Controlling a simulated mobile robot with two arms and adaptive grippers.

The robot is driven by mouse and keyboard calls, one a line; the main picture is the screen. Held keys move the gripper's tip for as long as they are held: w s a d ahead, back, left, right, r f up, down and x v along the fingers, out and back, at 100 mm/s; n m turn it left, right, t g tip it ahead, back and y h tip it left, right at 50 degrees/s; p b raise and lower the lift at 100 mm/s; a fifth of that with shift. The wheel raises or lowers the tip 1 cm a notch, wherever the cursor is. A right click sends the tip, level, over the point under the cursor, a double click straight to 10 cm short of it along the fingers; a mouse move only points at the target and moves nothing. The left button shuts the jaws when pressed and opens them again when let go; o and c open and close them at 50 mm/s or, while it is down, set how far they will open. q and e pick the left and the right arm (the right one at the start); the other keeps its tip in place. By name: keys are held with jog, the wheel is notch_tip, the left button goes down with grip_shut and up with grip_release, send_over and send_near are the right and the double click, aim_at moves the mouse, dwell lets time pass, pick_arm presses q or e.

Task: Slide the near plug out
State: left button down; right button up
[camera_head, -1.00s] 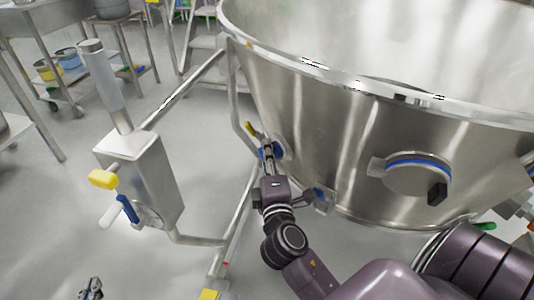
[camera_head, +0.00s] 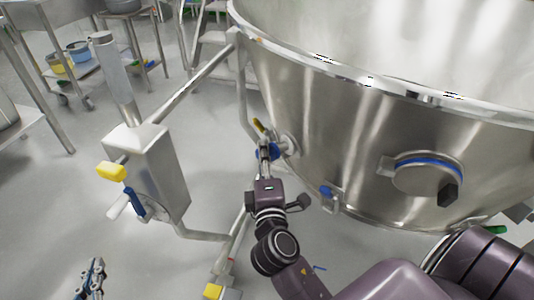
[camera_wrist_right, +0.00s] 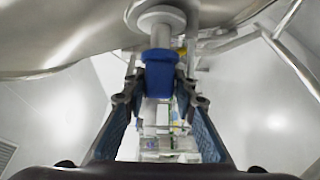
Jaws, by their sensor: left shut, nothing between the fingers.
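The near plug has a blue collar (camera_head: 267,154) and shows beside a round metal port (camera_head: 289,143) on the lower left side of the big steel bowl (camera_head: 330,120). My right gripper (camera_head: 265,160) is at the plug. In the right wrist view, the fingers (camera_wrist_right: 157,95) close in on both sides of the blue plug (camera_wrist_right: 158,72). A grey stem shows between the blue part and the round flange (camera_wrist_right: 160,18). Whether the stem is still inside the port cannot be told. My left gripper (camera_head: 90,280) is shut and empty at the lower left, far from the bowl.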

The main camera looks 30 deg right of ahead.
jog(key=o, duration=0.4)
jog(key=shift+a, duration=0.1)
jog(key=shift+c, duration=0.2)
jog(key=v, duration=1.2)
